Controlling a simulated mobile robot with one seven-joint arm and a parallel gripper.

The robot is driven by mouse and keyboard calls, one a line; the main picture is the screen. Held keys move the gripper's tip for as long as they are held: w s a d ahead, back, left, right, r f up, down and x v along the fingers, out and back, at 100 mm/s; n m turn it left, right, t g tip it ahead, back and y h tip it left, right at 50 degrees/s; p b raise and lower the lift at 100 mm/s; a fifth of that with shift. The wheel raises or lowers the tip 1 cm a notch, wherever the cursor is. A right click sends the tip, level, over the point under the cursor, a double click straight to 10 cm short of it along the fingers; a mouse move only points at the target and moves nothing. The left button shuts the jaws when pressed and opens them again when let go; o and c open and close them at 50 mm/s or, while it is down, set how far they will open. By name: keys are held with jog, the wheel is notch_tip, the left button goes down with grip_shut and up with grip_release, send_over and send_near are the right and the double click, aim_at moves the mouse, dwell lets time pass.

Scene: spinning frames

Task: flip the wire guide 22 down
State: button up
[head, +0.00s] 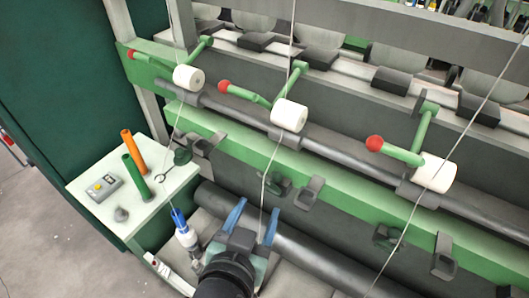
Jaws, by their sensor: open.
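Several small dark wire guides sit along the green rail: one at the left (182,157) stands out from the rail, one in the middle (276,185), and one at the right (386,237). No number can be read, so I cannot tell which is 22. My gripper (259,204) is at the bottom centre, its two blue fingers apart and pointing up the picture. Nothing shows between them except a thin yarn that crosses close by. The fingertips appear just below and left of the middle guide. I cannot tell the depth gap.
White rollers (289,115) with red-knobbed green levers (250,94) hang above. Yarns run down past the guides. Grey brackets (309,193) stick out of the rail. A white side table (95,208) at the left holds an orange tube (132,146) and a green tube (136,177).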

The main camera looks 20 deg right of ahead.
aim_at(276, 179)
jog(key=p+x, duration=0.1)
jog(key=x, duration=0.2)
jog(key=p+x, duration=0.1)
jog(key=x, duration=0.3)
jog(key=p+x, duration=0.1)
jog(key=x, duration=0.3)
jog(key=shift+d+f+p, duration=0.1)
jog(key=shift+d+p, duration=0.25)
jog(key=shift+d, duration=0.15)
jog(key=shift+w+d+f, duration=0.35)
jog(key=shift+w+f, duration=0.05)
jog(key=shift+w, duration=0.1)
grip_shut()
